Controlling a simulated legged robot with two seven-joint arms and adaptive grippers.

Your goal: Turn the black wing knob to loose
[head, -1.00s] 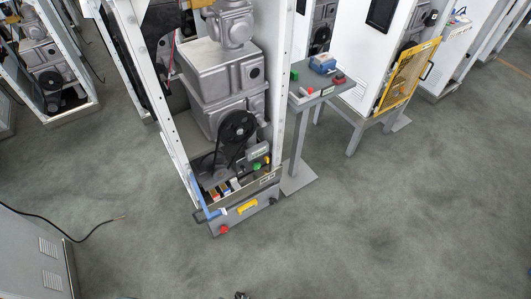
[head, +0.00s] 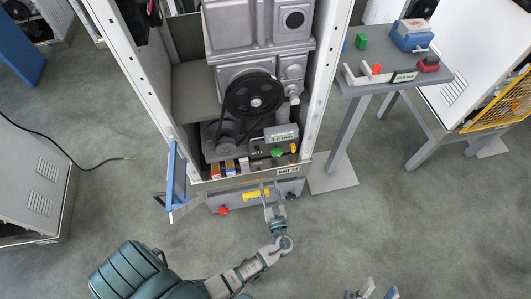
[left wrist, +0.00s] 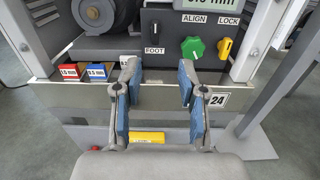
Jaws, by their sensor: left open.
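The black wing knob (left wrist: 155,32) stands upright on the dark control panel (left wrist: 172,20), above the label FOOT, in the left wrist view. Right of it are a green knob (left wrist: 192,47) marked ALIGN and a yellow knob (left wrist: 225,47) marked LOCK. My left gripper (left wrist: 158,82) is open and empty, in front of and below the panel; its blue-padded fingers stand apart with the knob above the gap. In the head view my left gripper (head: 272,188) is at the front of the machine's base. My right gripper (head: 378,288) shows only partly at the bottom edge, fingers apart.
A blue hinged flap (head: 176,178) sticks out at the machine's left front. Red and blue small boxes (left wrist: 98,72) sit left of the panel. A yellow bar (head: 256,195) and red button (head: 223,210) are low in front. A side table (head: 380,85) stands right.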

